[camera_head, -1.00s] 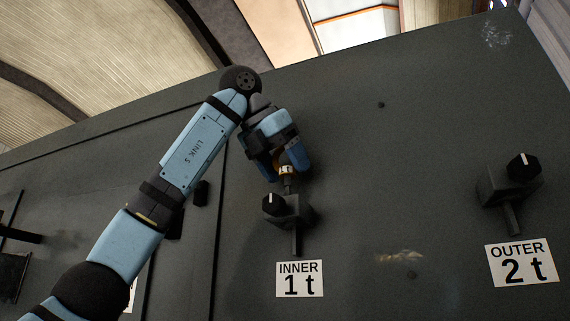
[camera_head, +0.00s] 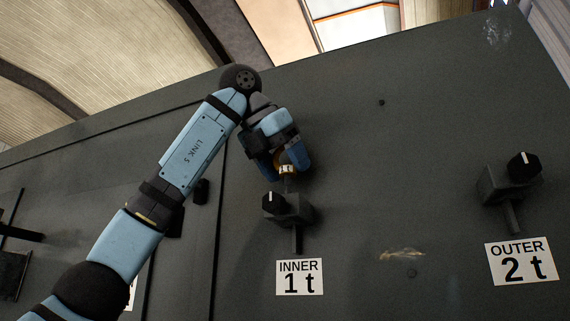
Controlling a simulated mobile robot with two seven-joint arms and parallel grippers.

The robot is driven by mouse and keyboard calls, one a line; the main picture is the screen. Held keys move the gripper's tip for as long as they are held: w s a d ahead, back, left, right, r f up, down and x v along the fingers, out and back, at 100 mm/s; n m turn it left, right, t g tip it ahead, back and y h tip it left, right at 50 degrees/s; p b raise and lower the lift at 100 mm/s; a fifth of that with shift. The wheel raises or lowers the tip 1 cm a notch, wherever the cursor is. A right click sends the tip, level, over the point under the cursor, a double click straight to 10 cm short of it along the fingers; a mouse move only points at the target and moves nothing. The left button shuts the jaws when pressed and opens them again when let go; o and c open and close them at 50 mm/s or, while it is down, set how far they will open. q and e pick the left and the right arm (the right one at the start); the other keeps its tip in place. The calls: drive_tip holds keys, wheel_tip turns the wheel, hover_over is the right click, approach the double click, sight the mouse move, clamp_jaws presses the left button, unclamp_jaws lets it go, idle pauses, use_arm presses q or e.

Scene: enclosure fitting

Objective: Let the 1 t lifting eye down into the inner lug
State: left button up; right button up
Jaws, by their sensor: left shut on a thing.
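The inner lug (camera_head: 292,209) is a dark block with a black knob on the dark panel, above a white label (camera_head: 299,278) reading INNER 1 t. My left gripper (camera_head: 287,168) is just above this lug, shut on the lifting eye (camera_head: 286,169). Only a small orange and pale part of the eye shows between the fingers, with a dark shank below it. The shank's lower end meets the top of the lug in the picture; how deep it sits I cannot tell. My right gripper is not in view.
The outer lug (camera_head: 511,184), with its own knob, is at the right above a label (camera_head: 521,263) reading OUTER 2 t. Dark fittings (camera_head: 14,250) stick out at the far left.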

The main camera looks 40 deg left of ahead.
sight(286, 184)
use_arm(q)
drive_tip(key=shift+f+b, duration=1.25)
drive_tip(key=shift+f, duration=0.55)
drive_tip(key=o, duration=1.1)
drive_tip(key=shift+r, duration=0.1)
drive_tip(key=v, duration=1.4)
drive_tip(key=shift+w, duration=0.15)
